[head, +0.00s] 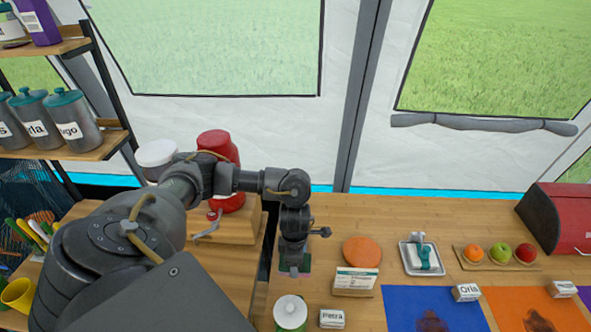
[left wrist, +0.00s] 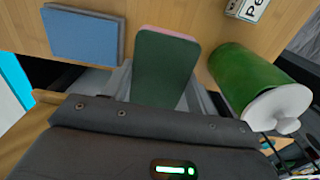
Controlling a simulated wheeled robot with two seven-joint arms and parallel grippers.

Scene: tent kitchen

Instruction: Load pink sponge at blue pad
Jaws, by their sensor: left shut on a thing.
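My left gripper (head: 294,266) is shut on the sponge (left wrist: 163,62), a slab with a dark green face and a pink edge. In the left wrist view the grey fingers lie on both sides of it. The blue pad (left wrist: 83,35) lies flat on the wooden counter to the left of the sponge, apart from it. I cannot make out the blue pad in the head view, where my arm covers that part of the counter. My right gripper is in neither view.
A green canister with a white lid (head: 290,312) stands close to the sponge, near a name card (head: 332,319). An orange disc (head: 362,250), a white tray (head: 407,264) and a blue mat (head: 400,310) lie farther right.

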